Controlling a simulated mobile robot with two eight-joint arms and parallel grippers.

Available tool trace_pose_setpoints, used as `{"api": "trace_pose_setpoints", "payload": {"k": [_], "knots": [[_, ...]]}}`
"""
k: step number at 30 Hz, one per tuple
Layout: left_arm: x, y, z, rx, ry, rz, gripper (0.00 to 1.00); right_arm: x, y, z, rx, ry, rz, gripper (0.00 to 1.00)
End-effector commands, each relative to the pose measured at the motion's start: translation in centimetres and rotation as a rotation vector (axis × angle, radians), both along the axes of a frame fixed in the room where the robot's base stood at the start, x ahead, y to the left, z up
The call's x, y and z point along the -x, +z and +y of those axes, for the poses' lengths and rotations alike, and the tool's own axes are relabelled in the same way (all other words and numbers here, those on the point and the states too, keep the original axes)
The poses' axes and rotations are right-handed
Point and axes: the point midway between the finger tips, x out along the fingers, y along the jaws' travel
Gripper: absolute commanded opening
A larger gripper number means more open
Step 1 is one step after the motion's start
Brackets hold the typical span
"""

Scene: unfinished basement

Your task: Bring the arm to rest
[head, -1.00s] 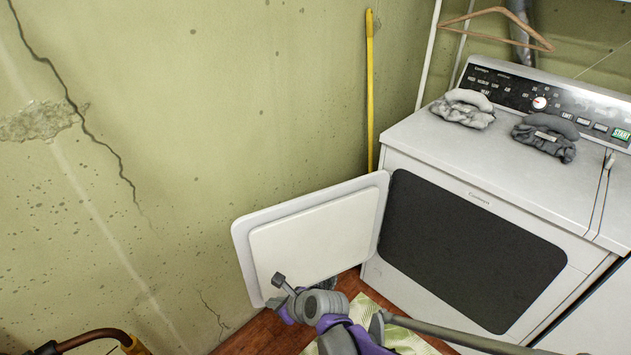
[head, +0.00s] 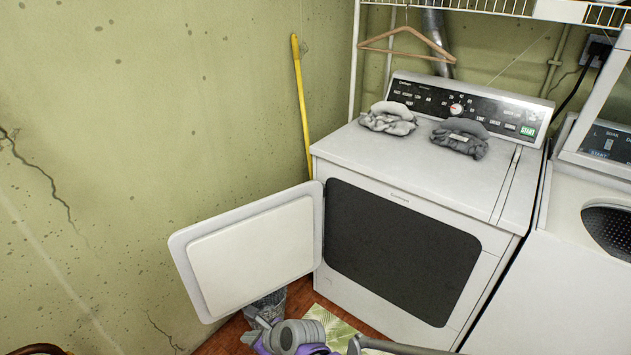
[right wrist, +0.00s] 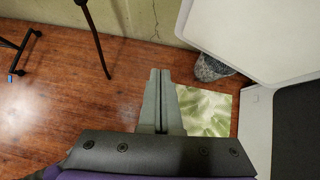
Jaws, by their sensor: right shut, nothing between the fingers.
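My right gripper (right wrist: 160,74) is in the right wrist view, its two fingers pressed together with nothing between them, above the wooden floor (right wrist: 75,90). In the head view part of my right arm and gripper (head: 254,332) shows at the bottom edge, just below the open white dryer door (head: 250,255). I cannot tell from the head view how far it is from the door. My left gripper is not in view.
The dryer (head: 500,235) stands right of the door, with two grey bundles (head: 388,121) on top. A washer (head: 575,290) is further right. A mesh basket (right wrist: 212,68) and a green patterned mat (right wrist: 205,112) are on the floor. A yellow pole (head: 301,105) leans on the wall.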

Motion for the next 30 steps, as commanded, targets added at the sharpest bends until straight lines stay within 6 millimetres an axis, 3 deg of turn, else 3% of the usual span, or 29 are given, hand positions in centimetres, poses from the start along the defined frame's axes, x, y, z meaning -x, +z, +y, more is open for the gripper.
{"api": "trace_pose_setpoints", "payload": {"k": [1,3,11,17,21,25,30], "knots": [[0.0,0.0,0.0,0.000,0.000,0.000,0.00,0.0,0.0,0.0,0.000,0.000,0.000,0.00],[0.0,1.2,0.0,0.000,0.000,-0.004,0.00,0.3,2.5,-2.7,0.082,0.074,-0.086,0.00],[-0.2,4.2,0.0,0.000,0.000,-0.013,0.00,2.5,8.7,-11.5,0.404,0.390,-0.360,0.00],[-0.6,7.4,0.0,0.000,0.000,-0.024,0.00,6.6,13.9,-20.2,0.748,0.776,-0.569,0.00],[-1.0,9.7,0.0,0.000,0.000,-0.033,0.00,10.5,16.7,-25.8,0.983,1.104,-0.667,0.00],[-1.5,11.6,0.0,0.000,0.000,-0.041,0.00,13.9,18.4,-29.8,1.150,1.401,-0.714,0.00],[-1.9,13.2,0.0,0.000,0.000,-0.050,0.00,16.8,19.2,-32.8,1.263,1.676,-0.730,0.00]]}}
